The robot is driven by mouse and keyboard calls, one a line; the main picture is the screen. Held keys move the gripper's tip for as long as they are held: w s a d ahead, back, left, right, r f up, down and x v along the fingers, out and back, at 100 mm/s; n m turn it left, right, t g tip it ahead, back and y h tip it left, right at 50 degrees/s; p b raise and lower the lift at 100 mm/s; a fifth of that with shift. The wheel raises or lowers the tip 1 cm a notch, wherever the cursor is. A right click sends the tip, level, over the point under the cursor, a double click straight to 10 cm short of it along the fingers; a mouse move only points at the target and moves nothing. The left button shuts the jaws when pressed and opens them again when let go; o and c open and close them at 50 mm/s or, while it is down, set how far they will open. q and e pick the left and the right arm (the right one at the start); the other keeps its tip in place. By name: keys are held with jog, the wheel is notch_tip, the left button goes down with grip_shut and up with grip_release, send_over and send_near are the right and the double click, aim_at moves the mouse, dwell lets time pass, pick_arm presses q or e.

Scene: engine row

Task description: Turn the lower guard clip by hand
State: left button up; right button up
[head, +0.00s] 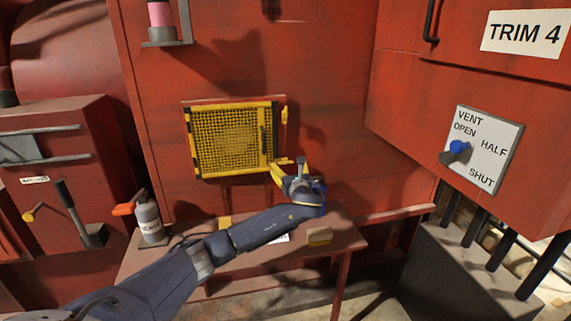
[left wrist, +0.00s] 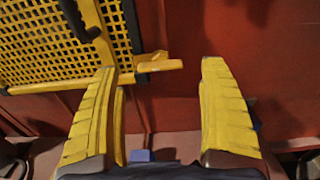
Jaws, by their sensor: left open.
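The yellow mesh guard (head: 232,140) is set on the red wall with a black handle at its right side. The lower guard clip (head: 284,161) is a small yellow bar at the guard's lower right corner, lying about level and pointing right. The upper clip (head: 284,115) stands upright. My left gripper (head: 290,172) is open and empty, just below and beside the lower clip. In the left wrist view the lower clip (left wrist: 160,66) shows between the two yellow fingertips (left wrist: 160,72); I cannot tell whether they touch it. My right gripper is out of view.
A bench (head: 340,238) stands below the guard, with a grey bottle with an orange top (head: 149,222) and a tan block (head: 319,236) on it. A red cabinet with a vent dial (head: 483,150) juts out at right. A levered box (head: 70,170) stands at left.

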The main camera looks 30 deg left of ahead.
aim_at(286, 163)
pick_arm(q)
jog(key=shift+x, duration=2.25)
grip_shut()
